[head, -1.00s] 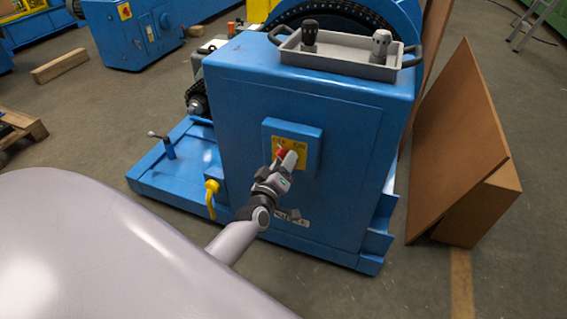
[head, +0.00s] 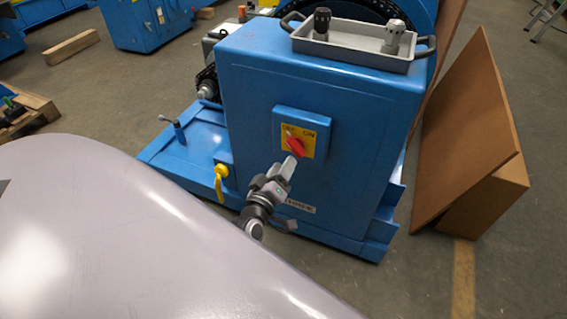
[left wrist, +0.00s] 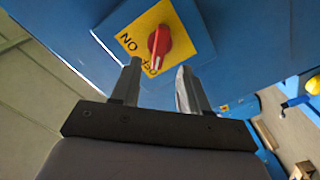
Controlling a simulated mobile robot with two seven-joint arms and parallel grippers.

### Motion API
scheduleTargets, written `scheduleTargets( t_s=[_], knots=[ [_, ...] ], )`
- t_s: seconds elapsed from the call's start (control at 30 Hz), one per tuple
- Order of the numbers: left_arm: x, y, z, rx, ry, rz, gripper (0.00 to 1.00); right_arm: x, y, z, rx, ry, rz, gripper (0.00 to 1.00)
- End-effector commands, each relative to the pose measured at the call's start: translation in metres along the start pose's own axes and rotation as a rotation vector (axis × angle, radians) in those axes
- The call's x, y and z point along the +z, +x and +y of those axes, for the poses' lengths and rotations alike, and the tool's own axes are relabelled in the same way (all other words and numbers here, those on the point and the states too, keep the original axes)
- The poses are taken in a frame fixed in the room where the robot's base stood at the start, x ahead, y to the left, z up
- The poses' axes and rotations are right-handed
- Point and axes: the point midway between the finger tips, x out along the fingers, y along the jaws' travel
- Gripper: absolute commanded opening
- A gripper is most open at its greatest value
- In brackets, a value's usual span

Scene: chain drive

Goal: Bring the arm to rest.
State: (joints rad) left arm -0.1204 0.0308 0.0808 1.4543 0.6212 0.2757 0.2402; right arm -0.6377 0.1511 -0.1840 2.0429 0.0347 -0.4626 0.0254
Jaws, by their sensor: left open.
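The rotary switch has a red knob (head: 296,146) on a yellow plate marked OFF and ON, on a blue box (head: 318,125) on the machine's side. The knob also shows in the left wrist view (left wrist: 158,42), its pale mark toward the OFF label. My left gripper (head: 287,166) is just below and in front of the switch, apart from the knob. In the left wrist view its two fingers (left wrist: 158,66) are spread with nothing between them. My right gripper is in neither view.
A grey tray (head: 345,53) with two dark-and-grey tool holders sits on the blue machine cabinet (head: 245,85). A yellow hook-like part (head: 220,172) sticks out left of my gripper. A brown panel (head: 468,135) leans on a box at right. Floor at lower right is open.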

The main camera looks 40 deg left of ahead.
Motion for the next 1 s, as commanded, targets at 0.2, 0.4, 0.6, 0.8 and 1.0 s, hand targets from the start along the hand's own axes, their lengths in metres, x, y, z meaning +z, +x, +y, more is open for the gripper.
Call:
scheduleTargets(
  t_s=[0.2, 0.4, 0.6, 0.8, 1.0],
  knots=[
    [0.000, 0.000, 0.000, 0.000, 0.000, 0.000, 0.45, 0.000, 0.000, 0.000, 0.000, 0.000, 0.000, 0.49],
    [0.013, -0.014, 0.005, 0.019, 0.071, -0.073, 0.45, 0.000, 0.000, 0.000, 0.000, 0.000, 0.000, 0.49],
    [0.065, -0.087, 0.022, 0.098, 0.398, -0.390, 0.45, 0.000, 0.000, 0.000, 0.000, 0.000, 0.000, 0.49],
    [0.098, -0.173, 0.029, 0.155, 0.723, -0.677, 0.45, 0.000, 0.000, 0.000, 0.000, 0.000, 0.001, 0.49],
    [0.083, -0.212, 0.048, 0.170, 0.875, -0.790, 0.45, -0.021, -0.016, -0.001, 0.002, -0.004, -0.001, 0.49]
  ],
)
